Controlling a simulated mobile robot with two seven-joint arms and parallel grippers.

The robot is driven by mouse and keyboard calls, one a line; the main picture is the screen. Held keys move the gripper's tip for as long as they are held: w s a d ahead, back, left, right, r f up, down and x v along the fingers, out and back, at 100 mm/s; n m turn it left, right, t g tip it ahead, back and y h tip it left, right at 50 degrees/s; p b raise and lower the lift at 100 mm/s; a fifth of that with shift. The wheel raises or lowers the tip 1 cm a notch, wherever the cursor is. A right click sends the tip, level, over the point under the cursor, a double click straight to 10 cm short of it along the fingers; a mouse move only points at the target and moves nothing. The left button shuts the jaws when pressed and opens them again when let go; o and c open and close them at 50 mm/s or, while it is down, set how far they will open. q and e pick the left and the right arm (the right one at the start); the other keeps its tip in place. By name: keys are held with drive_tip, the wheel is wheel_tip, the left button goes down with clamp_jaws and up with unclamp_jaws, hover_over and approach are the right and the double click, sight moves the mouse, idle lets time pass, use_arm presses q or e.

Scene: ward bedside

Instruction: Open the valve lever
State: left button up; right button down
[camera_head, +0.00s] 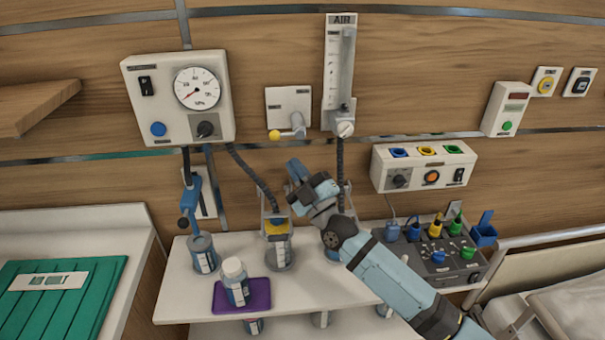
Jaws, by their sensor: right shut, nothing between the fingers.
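The valve lever (284,134) is on a white wall plate (289,96) in the middle of the head view. It has a grey hub and a yellow knob at its end, and it lies about level, pointing left. My right arm comes in from the lower right. My right gripper (296,172) is shut and empty, a little below the lever in the picture and apart from it. How far it is from the wall is hard to tell. My left gripper is not in view.
A gauge box (131,88) is left of the plate, and an AIR flowmeter (338,75) is close on its right. Dark hoses hang below them. A white shelf (180,300) below bears jars and a bottle (236,284) on a purple tray (258,296). A socket box (425,168) is at right.

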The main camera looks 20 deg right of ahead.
sight(287, 135)
drive_tip(key=x, duration=0.5)
drive_tip(key=shift+w+p, duration=0.1)
drive_tip(key=shift+p, duration=0.3)
drive_tip(key=shift+a+r+m+t+h, duration=0.1)
drive_tip(key=shift+m+t+h, duration=0.2)
drive_tip(key=shift+h, duration=0.1)
